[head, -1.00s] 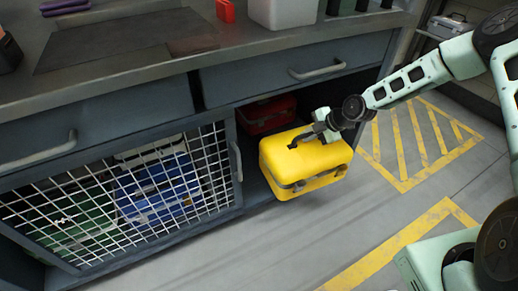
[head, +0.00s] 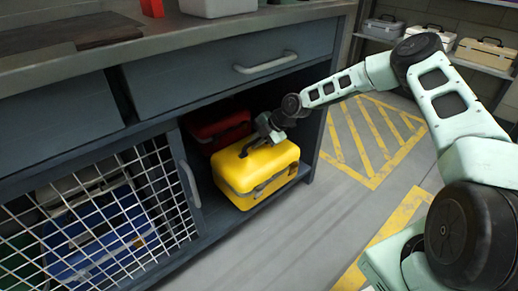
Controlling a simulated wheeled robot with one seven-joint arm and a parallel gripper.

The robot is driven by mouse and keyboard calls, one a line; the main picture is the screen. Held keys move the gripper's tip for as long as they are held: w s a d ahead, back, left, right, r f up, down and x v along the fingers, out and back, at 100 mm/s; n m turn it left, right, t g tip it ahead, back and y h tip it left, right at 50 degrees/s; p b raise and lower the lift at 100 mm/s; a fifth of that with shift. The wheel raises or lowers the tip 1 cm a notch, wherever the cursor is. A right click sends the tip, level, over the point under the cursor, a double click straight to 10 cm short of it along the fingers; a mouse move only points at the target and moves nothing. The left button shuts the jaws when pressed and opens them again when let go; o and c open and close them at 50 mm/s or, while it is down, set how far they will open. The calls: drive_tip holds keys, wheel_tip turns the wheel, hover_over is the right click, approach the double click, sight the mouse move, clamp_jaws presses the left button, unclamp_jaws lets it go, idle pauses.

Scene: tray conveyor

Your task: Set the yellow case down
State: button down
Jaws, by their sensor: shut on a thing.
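The yellow case (head: 240,172) is in the open right part of the cabinet under the workbench, at the front of its lower shelf (head: 270,193). It looks upright. I cannot tell whether its underside touches the shelf. My gripper (head: 262,138) is shut on the case's dark handle at the top. The fingertips are partly hidden against the handle and the arm reaches in from the right.
A red case (head: 218,122) stands behind the yellow one in the cabinet. A mesh door (head: 110,215) covers the left part, with a blue case (head: 95,240) behind it. A drawer (head: 235,62) is above. Floor at the right is clear, and cases stand on a far shelf.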

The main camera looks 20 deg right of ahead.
drive_tip(key=w+a+b, duration=0.1)
drive_tip(key=w+a, duration=0.1)
drive_tip(key=a, duration=0.1)
drive_tip(key=w+a+b, duration=0.2)
drive_tip(key=w+a, duration=0.1)
drive_tip(key=a, duration=0.1)
drive_tip(key=w+a+b, duration=0.2)
drive_tip(key=a, duration=0.1)
drive_tip(key=shift+w+a+r, duration=0.15)
drive_tip(key=shift+w+a, duration=0.05)
drive_tip(key=shift+a, duration=0.05)
drive_tip(key=shift+w+a+f+b, duration=0.1)
drive_tip(key=shift+f+b, duration=1.25)
drive_tip(key=shift+f, duration=0.5)
drive_tip(key=c, duration=1.4)
unclamp_jaws()
drive_tip(key=shift+f, duration=0.1)
drive_tip(key=shift+c, duration=0.2)
